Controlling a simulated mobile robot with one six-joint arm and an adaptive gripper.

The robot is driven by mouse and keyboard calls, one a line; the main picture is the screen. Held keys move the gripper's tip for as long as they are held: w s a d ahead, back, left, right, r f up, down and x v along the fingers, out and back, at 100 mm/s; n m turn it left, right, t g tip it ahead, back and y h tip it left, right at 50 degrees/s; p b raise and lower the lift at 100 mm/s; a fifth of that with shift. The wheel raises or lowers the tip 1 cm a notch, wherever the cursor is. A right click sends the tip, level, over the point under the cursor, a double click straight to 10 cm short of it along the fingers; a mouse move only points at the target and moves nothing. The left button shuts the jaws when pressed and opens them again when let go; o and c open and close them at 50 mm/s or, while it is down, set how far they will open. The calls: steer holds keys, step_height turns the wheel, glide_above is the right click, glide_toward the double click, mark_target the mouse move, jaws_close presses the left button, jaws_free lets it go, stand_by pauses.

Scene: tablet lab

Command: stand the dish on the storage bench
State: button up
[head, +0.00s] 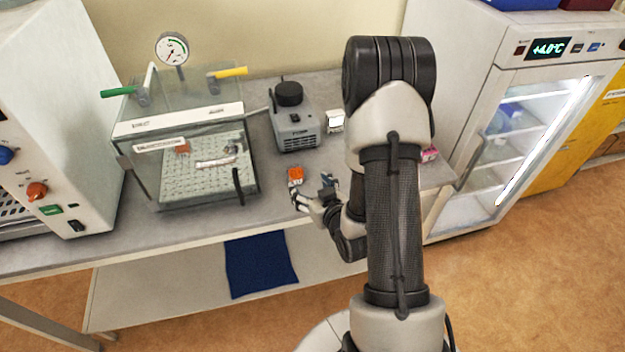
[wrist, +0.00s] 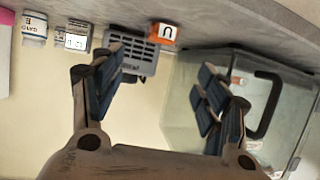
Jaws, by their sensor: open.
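I cannot pick out a dish for certain in either view. A small pale flat item (head: 215,162) lies inside the clear chamber (head: 150,183), but it is too small to name. The grey bench (head: 268,208) carries the chamber; whether it is the storage bench I cannot tell. My gripper (head: 314,188) is low over the bench's front part, right of the chamber, partly hidden by my arm. In the wrist view my gripper (wrist: 160,88) is open, with nothing between its fingers. An orange block (head: 296,174) with a dark mark sits near it; it also shows in the wrist view (wrist: 163,34).
A grey pump (head: 296,128) stands behind the block. A small white container (head: 335,121) stands right of it. A white machine (head: 60,110) fills the left end. A lit fridge (head: 515,140) stands at right. A blue mat (head: 260,264) lies on the lower shelf.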

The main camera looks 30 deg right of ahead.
steer(key=shift+s+a+r+p, duration=0.1)
steer(key=shift+s+r+p, duration=0.2)
steer(key=shift+s+p, duration=0.35)
steer(key=s+a+r+n+g, duration=0.1)
steer(key=a+r+g, duration=0.15)
steer(key=r, duration=0.55)
steer(key=a+r+g, duration=0.2)
steer(key=a+r, duration=0.1)
steer(key=r, duration=0.4)
steer(key=s+a+r+g, duration=0.1)
steer(key=s+a+r, duration=0.2)
steer(key=s, duration=0.4)
steer(key=s+a+r+g+y, duration=0.1)
steer(key=s+a+r+g, duration=0.1)
steer(key=s, duration=0.5)
steer(key=s+a+r+g, duration=0.1)
steer(key=s+a+r, duration=0.3)
steer(key=s, duration=0.3)
steer(key=shift+s+r+y, duration=0.2)
steer(key=shift+r+y, duration=0.1)
steer(key=shift+r, duration=0.1)
steer(key=shift+a, duration=0.1)
steer(key=shift+f+b, duration=0.75)
steer(key=shift+f, duration=0.15)
steer(key=shift+r, duration=0.15)
steer(key=shift+c, duration=0.5)
